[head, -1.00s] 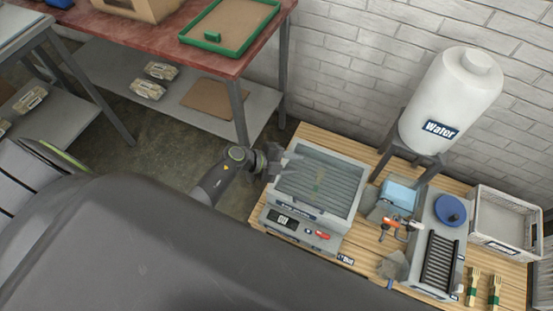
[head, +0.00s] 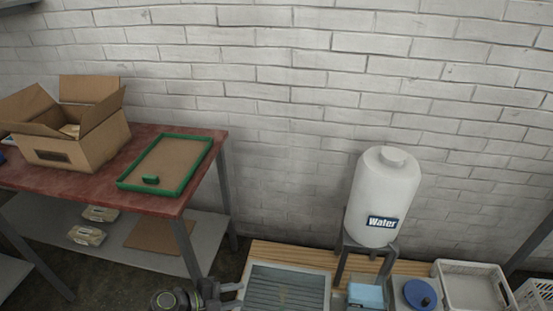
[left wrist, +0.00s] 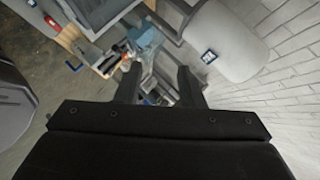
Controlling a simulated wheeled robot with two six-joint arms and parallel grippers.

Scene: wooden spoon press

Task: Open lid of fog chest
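The fog chest (head: 287,288) is the grey box with a ridged, see-through-looking top at the bottom edge of the head view. Its lid appears closed, and its front is cut off by the frame. A faint greenish shape shows through the top. My left gripper (head: 230,295) is at the chest's left side, with its fingers pointing toward it; I cannot tell if they touch it. In the left wrist view my left gripper (left wrist: 159,84) has its two fingers spread apart with nothing held between them. Part of a grey box, apparently the chest (left wrist: 98,14), shows at the top left there. My right gripper is not in view.
A white water tank (head: 382,200) stands behind and right of the chest. A blue block (head: 366,296), a blue round lid (head: 419,294) and a grey crate (head: 470,287) lie further right. A red table (head: 60,178) with a cardboard box (head: 75,145) and green-rimmed tray (head: 168,164) stands left.

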